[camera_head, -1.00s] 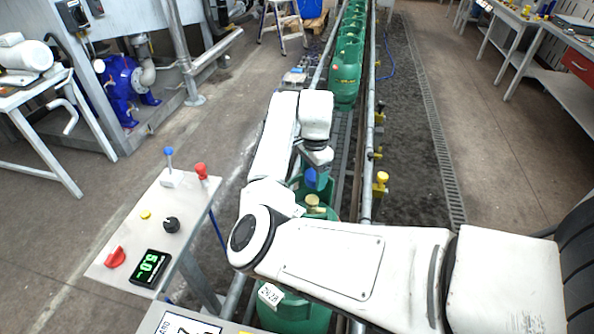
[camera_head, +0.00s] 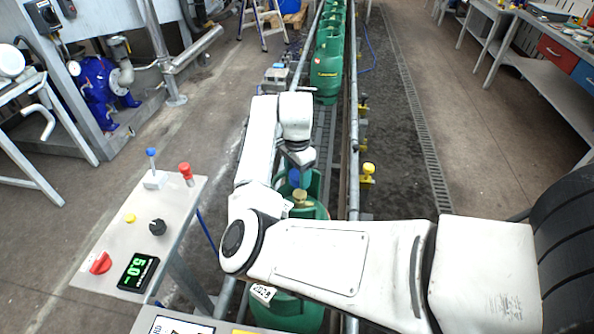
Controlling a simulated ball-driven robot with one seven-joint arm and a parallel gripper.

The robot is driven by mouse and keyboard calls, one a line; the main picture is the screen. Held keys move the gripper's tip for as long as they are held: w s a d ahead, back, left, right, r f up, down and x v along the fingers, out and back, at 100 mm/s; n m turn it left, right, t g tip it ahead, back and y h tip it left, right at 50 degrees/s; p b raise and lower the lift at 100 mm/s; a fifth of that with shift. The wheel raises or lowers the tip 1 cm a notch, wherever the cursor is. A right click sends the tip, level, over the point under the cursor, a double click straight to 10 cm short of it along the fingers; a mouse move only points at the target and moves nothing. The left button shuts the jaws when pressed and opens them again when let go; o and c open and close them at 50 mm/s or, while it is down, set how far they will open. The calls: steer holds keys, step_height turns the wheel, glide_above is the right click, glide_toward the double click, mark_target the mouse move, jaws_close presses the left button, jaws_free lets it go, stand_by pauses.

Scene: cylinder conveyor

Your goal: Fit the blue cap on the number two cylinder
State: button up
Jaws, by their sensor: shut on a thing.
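My gripper (camera_head: 297,168) hangs over the conveyor at the middle of the view, shut on the blue cap (camera_head: 294,179). The cap is small and partly hidden by the gripper. Just below it is the brass valve (camera_head: 300,196) on top of a green cylinder (camera_head: 312,212). Whether cap and valve touch cannot be told. A green cylinder with a white label (camera_head: 263,293) shows lower down, partly behind my arm. No number two can be read on it.
More green cylinders (camera_head: 326,66) stand in a row farther up the conveyor. A rail with yellow knobs (camera_head: 368,170) runs along its right side. A control panel (camera_head: 112,229) with a blue lever, red button and green display stands at left.

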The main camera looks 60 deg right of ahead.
mark_target(297, 195)
steer(key=shift+f+b, duration=0.8)
steer(key=shift+f, duration=1)
steer(key=shift+p, duration=0.8)
stand_by(0.3)
steer(key=shift+f+b, duration=1.3)
steer(key=shift+f, duration=1.1)
steer(key=o, duration=1.1)
step_height(297, 195, up, 11)
steer(key=shift+f, duration=0.1)
stand_by(0.4)
